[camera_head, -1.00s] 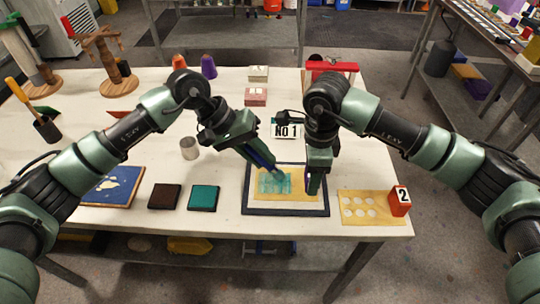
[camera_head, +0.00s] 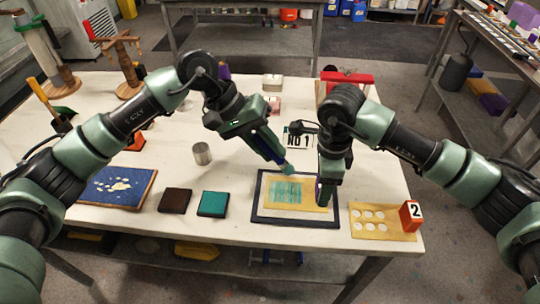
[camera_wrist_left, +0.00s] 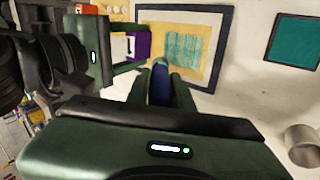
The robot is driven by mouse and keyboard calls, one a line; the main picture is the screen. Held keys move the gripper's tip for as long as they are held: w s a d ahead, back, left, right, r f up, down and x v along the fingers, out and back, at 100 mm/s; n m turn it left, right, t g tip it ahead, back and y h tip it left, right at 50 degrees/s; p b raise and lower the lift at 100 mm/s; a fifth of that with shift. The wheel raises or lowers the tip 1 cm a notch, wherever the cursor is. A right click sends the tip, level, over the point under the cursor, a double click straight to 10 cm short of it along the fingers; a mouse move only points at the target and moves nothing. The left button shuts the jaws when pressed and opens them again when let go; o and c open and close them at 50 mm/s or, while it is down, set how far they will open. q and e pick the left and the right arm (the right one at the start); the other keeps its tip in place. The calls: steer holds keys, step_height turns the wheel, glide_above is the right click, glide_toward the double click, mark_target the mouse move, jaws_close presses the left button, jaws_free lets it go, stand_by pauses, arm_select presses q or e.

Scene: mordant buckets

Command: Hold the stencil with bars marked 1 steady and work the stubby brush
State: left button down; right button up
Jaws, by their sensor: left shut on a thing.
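The ochre stencil (camera_head: 311,185) lies inside a dark square frame (camera_head: 262,216), with streaky teal paint over its bars; it also shows in the left wrist view (camera_wrist_left: 180,24). A white "NO 1" card (camera_head: 293,129) stands behind it. My left gripper (camera_head: 272,152) is shut on the stubby brush (camera_head: 288,169). In the left wrist view the brush (camera_wrist_left: 160,88) has a blue handle and teal tip. The tip is near the stencil's far edge; contact is unclear. My right gripper (camera_head: 326,192) points down at the stencil's right edge, its jaw gap hidden.
A teal pad (camera_head: 212,203) and dark brown pad (camera_head: 175,200) lie left of the frame. A metal cup (camera_head: 202,154) stands behind them. A blue spotted board (camera_head: 95,194) is farther left. An ochre stencil with round holes (camera_head: 375,233) and orange "2" block (camera_head: 411,215) lie right.

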arm_select(q)
steer(key=shift+r, duration=0.25)
steer(key=shift+r, duration=1.45)
arm_select(e)
steer(key=o, duration=1.4)
step_height(320, 180, up, 12)
